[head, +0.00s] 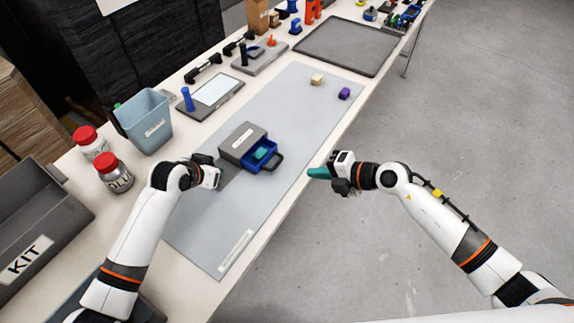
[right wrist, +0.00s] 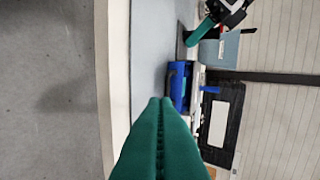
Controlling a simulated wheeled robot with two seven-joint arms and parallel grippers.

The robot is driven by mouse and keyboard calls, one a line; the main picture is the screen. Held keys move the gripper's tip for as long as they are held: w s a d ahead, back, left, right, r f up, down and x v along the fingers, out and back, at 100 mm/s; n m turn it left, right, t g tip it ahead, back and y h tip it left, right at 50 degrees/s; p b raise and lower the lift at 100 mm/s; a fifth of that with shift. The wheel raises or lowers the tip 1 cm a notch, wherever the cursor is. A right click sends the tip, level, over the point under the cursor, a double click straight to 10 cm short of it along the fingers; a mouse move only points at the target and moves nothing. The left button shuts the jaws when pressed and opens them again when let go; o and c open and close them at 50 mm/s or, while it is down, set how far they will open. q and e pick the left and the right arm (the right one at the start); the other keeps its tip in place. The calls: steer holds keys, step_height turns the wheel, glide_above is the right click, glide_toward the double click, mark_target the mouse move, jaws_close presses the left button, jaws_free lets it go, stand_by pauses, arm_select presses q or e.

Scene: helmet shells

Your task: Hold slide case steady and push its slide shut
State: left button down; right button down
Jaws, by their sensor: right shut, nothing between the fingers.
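The slide case (head: 237,138) is a grey box lying on the blue-grey mat. Its blue slide (head: 262,152) sticks out of the right side, with a teal item inside and a dark handle at its end. The blue slide also shows in the right wrist view (right wrist: 181,84). My right gripper (head: 313,173) is shut and empty, right of the handle and apart from it, over the table's edge. My left gripper (head: 216,178) is just left of the case; its teal fingers show in the right wrist view (right wrist: 199,32), but their gap and any contact are unclear.
A light blue bin (head: 146,122), red-capped bottles (head: 105,168) and a KIT tray (head: 40,230) stand at the left. A wooden block (head: 317,79) and a purple block (head: 344,93) lie farther along the mat. The mat between slide and right gripper is clear.

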mark_target(288, 174)
steer(key=w+a+f+n, duration=0.1)
steer(key=n, duration=0.4)
steer(key=w+a+f+n+h, duration=0.1)
steer(key=f+n, duration=0.1)
steer(key=n, duration=0.4)
steer(key=w+a+f+n+h, duration=0.1)
steer(key=n, duration=0.5)
steer(key=shift+a+f, duration=0.3)
steer(key=w+a, duration=0.2)
steer(key=shift+a+r, duration=0.15)
steer(key=shift+a, duration=0.15)
steer(key=shift+w+a, duration=0.2)
steer(key=shift+a, duration=0.1)
steer(key=shift+r, duration=0.1)
